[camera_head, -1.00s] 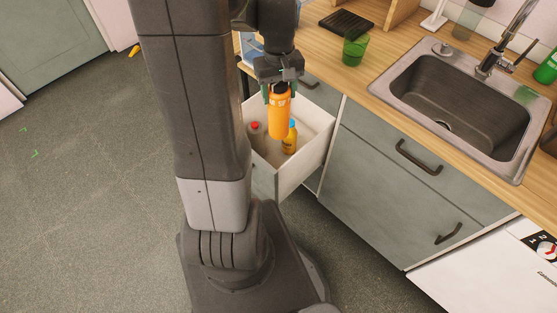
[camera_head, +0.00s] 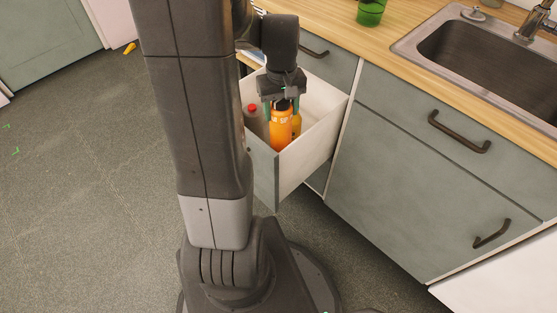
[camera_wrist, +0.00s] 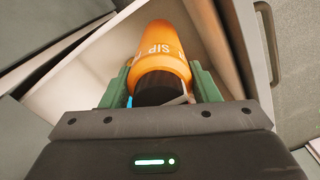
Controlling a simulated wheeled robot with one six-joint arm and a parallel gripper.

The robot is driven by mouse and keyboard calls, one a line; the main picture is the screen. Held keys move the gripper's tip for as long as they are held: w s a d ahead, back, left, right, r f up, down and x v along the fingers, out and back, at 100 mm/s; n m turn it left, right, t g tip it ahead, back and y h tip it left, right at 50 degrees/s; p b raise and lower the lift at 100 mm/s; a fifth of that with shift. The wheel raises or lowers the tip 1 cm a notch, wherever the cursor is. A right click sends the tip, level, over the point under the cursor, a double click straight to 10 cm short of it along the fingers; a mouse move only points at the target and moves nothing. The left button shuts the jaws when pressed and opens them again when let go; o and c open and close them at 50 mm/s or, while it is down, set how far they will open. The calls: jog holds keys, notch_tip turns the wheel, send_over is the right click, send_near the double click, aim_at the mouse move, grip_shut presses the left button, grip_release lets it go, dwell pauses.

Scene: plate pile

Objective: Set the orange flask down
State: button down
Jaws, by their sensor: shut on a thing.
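The orange flask (camera_head: 279,131) is upright inside the open drawer (camera_head: 312,150), its dark cap toward my gripper (camera_head: 281,104). My gripper is shut on the flask near its top. In the wrist view the flask (camera_wrist: 164,50) sits between the two green fingers of my gripper (camera_wrist: 160,88), with white lettering on its side. Whether its base touches the drawer floor is hidden by the drawer front.
A bottle with a red cap (camera_head: 252,108) stands left of the flask in the drawer. A yellow-orange bottle (camera_head: 297,122) stands close on its right. A green cup (camera_head: 370,12) and a sink (camera_head: 480,50) are on the wooden counter.

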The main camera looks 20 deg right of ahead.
jog(key=b, duration=0.4)
send_over(281, 146)
jog(key=w+d, duration=0.1)
jog(key=w, duration=0.2)
notch_tip(281, 146, down, 5)
jog(key=shift+s+f, duration=0.1)
notch_tip(281, 146, down, 10)
jog(key=b, duration=0.3)
jog(key=shift+b, duration=0.3)
jog(key=shift+f, duration=0.15)
jog(key=c, duration=0.5)
grip_release()
notch_tip(281, 146, up, 12)
jog(key=p, duration=0.4)
jog(key=shift+r, duration=0.2)
